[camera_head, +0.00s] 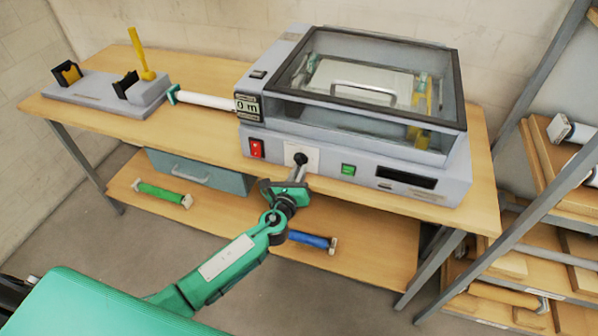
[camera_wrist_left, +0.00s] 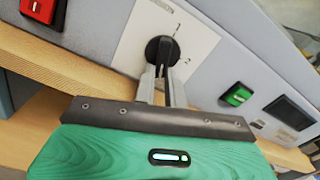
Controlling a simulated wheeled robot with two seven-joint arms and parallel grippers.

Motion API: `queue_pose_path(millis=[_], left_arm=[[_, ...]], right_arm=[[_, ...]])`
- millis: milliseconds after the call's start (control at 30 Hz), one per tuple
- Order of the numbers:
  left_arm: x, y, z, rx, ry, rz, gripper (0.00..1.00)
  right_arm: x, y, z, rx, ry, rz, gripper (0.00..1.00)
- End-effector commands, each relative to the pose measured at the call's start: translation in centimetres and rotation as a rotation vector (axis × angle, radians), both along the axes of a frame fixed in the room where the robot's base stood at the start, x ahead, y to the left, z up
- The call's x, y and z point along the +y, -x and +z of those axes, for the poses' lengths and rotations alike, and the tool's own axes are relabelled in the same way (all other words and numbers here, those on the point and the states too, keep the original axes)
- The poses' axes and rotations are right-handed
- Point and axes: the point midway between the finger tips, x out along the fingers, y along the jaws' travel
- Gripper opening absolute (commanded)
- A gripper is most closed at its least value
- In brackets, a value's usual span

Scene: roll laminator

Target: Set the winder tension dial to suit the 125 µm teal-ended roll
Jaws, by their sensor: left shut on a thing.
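The black tension dial (camera_head: 300,159) sits on a pale plate on the front of the laminator (camera_head: 352,126). In the left wrist view the dial (camera_wrist_left: 160,50) shows with the marks 1 and 2 on its plate (camera_wrist_left: 185,35); which mark it points at I cannot tell for sure. My left gripper (camera_head: 298,174) is at the dial from the front, its two fingers (camera_wrist_left: 163,78) shut on the knob. A roll with a teal end (camera_head: 206,99) lies on the bench at the laminator's left side. My right gripper is not in view.
A red switch (camera_head: 256,149) is left of the dial and a green button (camera_head: 348,170) right of it. A winder stand (camera_head: 95,90) with a yellow lever (camera_head: 141,55) is at the bench's left. Green (camera_head: 164,194) and blue (camera_head: 312,241) rolls lie on the lower shelf.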

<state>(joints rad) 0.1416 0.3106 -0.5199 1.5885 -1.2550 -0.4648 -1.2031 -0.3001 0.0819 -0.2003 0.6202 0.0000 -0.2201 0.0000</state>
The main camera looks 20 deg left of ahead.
Motion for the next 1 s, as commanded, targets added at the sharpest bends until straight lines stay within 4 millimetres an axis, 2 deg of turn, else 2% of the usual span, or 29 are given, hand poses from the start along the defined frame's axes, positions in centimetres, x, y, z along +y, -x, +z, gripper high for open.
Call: queue_pose_path(millis=[433,467,533,567,867,1000], left_arm=[[0.0,0.1,-0.2,0.002,-0.010,-0.001,0.00],[0.0,0.1,-0.2,0.002,-0.010,-0.001,0.18],[0.0,0.0,-0.2,0.003,-0.009,-0.001,0.31],[0.0,0.0,-0.2,0.003,-0.009,-0.001,0.34],[0.0,0.2,-0.1,0.001,-0.008,0.000,0.34],[0.1,1.4,-0.3,0.002,-0.008,-0.001,0.34]], right_arm=[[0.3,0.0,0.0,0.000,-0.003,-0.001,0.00],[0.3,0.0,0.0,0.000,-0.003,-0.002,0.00],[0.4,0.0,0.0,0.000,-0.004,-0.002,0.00],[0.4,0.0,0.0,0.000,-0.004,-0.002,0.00],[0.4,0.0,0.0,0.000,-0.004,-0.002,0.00],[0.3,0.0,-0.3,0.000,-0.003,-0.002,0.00]])
